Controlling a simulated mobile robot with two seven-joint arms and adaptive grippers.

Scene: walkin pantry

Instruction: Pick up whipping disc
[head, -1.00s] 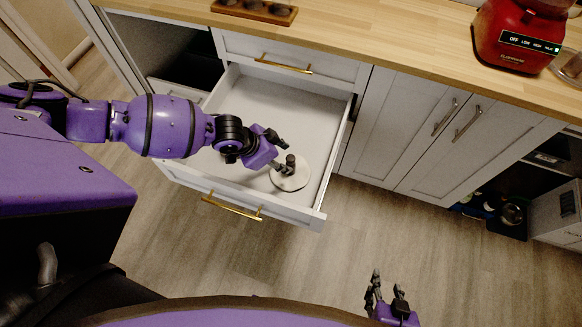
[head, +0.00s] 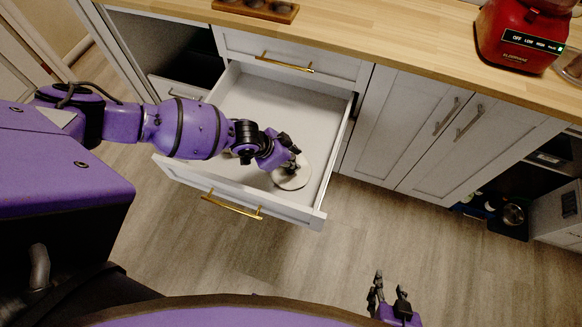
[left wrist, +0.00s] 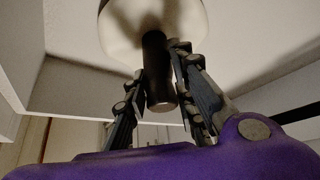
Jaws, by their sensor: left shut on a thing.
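The whipping disc (head: 293,179) is a round, pale disc with a dark upright stem. It lies in the open white drawer, near its front right. My left gripper (head: 291,158) is down at the disc and shut on its stem. In the left wrist view the dark stem (left wrist: 157,75) stands between the two fingers (left wrist: 155,85), with the pale disc (left wrist: 196,40) beyond it. My right gripper (head: 390,290) is open and empty above the floor, away from the drawer.
The rest of the open drawer (head: 270,100) is bare. A wooden countertop (head: 400,40) runs behind, with a red blender base (head: 518,40) at the right and a wooden tray (head: 285,12) at the back. Closed cabinet doors (head: 430,140) stand right of the drawer.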

